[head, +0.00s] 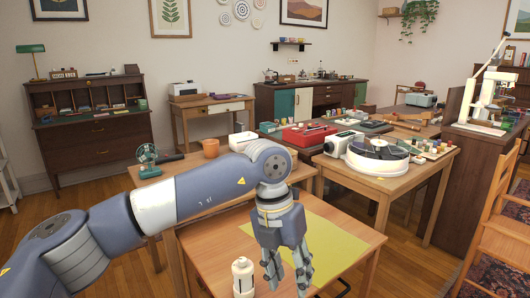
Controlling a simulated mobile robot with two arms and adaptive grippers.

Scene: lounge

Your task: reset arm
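My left arm comes in from the left and reaches across the lower middle of the head view. Its gripper (287,280) points down over the near wooden table (207,248), with its two fingers apart and nothing seen between them. A white bottle-like object (243,279) stands just left of the gripper, with a small gap between them. A yellow-green mat (340,250) lies on the table behind and to the right of the gripper, which hides part of it. My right gripper is not in view.
Behind stand tables with an orange pot (211,148), a red case (305,135) and a round white-and-black device (377,152). A wooden chair (500,235) is at the right. The mat's right part is bare.

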